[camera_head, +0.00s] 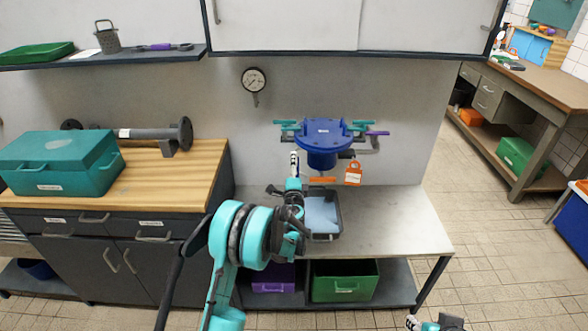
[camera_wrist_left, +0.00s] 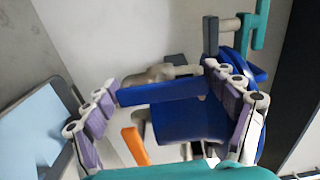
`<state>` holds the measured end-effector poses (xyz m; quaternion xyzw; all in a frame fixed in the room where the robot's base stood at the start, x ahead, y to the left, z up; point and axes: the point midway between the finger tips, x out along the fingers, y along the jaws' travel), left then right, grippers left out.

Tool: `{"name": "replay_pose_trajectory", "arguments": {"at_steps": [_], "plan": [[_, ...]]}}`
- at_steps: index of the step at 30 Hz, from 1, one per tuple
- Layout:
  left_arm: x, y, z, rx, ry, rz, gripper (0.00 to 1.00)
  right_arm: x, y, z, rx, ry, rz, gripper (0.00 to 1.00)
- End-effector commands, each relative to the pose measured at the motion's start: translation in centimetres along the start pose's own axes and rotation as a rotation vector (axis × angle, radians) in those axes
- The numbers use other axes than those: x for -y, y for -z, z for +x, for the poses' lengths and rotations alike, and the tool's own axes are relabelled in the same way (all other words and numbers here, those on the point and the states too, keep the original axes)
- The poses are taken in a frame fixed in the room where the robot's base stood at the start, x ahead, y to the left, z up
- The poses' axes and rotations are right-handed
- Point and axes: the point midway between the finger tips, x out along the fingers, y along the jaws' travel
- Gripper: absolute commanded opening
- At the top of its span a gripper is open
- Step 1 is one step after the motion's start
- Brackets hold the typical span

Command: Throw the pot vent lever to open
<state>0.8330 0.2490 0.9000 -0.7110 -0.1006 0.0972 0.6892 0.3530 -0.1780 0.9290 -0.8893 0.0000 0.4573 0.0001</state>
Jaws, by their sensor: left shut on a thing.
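The blue pot (camera_head: 322,157) with its flanged lid is mounted at the wall above the metal bench; its blue body (camera_wrist_left: 185,122) fills the middle of the left wrist view. My left gripper (camera_head: 294,162) is at the pot's lower left. In the left wrist view, its purple-padded fingers (camera_wrist_left: 160,100) stand at both ends of a blue bar-shaped lever (camera_wrist_left: 160,92), shut on it. My gripper hides this lever in the head view. An orange handle (camera_head: 322,180) is below the pot. My right gripper (camera_head: 437,323) is partly cut off at the bottom edge.
An orange tag (camera_head: 353,173) hangs right of the pot, below a purple handle (camera_head: 377,133). A grey tray (camera_head: 335,232) stands on the bench (camera_head: 395,220) beneath. A gauge (camera_head: 254,80) is on the wall. The bench's right part is clear.

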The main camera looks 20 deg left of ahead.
Motion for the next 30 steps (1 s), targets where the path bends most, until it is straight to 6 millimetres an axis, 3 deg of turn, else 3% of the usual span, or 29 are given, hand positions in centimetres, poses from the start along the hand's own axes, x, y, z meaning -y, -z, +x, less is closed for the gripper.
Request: {"name": "replay_pose_trajectory", "arguments": {"at_steps": [8,9,11,23,30], "plan": [[0.0,0.0,0.0,-0.001,-0.001,-0.006,0.57,0.0,0.0,0.0,0.000,0.000,0.000,0.40],[0.0,0.0,0.0,-0.001,-0.001,-0.006,0.88,0.0,0.0,0.0,0.000,0.000,0.000,0.40],[0.0,0.0,0.0,-0.001,-0.001,-0.006,1.00,0.0,0.0,0.0,0.000,0.000,0.000,0.40],[0.0,0.1,-0.3,-0.001,0.000,-0.002,1.00,0.0,0.0,0.0,0.000,0.000,0.000,0.40],[0.0,0.1,-4.3,-0.002,0.000,-0.002,1.00,0.0,0.0,0.0,0.000,0.000,0.000,0.40]]}}
